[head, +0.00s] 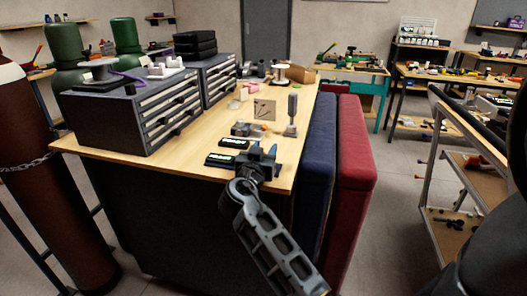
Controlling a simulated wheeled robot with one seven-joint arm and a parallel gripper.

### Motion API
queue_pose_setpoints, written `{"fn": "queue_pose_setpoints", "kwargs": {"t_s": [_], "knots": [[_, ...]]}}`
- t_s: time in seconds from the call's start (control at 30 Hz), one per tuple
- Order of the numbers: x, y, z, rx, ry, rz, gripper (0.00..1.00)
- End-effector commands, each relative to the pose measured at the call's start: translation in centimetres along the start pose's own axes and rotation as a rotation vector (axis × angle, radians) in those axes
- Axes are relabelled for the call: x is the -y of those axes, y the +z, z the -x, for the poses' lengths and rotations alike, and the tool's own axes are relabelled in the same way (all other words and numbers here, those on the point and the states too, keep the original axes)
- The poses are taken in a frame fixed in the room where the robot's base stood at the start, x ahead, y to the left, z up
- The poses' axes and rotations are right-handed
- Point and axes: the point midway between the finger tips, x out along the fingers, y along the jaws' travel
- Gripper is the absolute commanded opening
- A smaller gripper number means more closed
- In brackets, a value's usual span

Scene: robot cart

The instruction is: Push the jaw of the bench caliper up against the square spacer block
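A tan square plate with dark marks (265,109) stands upright on the wooden workbench; I cannot tell if it is the spacer block. A grey upright piece on a small base (292,112) stands to its right, apart from it. A small grey and orange item (241,129) lies in front of the plate. None of these can be surely told as the bench caliper or its jaw. My gripper (268,154) is over the near right part of the bench, nearer to me than these things. Its fingers are small and partly hidden, so its opening is unclear.
Two black boxes with pale green labels (219,160) lie left of my gripper. Grey drawer cabinets (135,122) fill the bench's left side. Blue (312,165) and red (352,165) padded panels stand against the right edge. Bare wood (190,160) shows at the front left.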

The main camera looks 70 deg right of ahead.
Motion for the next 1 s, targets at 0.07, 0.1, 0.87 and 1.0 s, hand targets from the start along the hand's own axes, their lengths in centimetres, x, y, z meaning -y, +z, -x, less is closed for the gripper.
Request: {"fn": "queue_pose_setpoints", "kwargs": {"t_s": [0.07, 0.1, 0.87, 1.0], "knots": [[0.0, 0.0, 0.02, 0.0, 0.0, 0.0, 0.36], [0.0, 0.0, 0.02, 0.0, 0.0, 0.0, 0.32], [0.01, 0.01, 0.06, 0.0, 0.0, 0.001, 0.0], [0.02, 0.01, 0.06, 0.0, -0.001, 0.001, 0.0]]}}
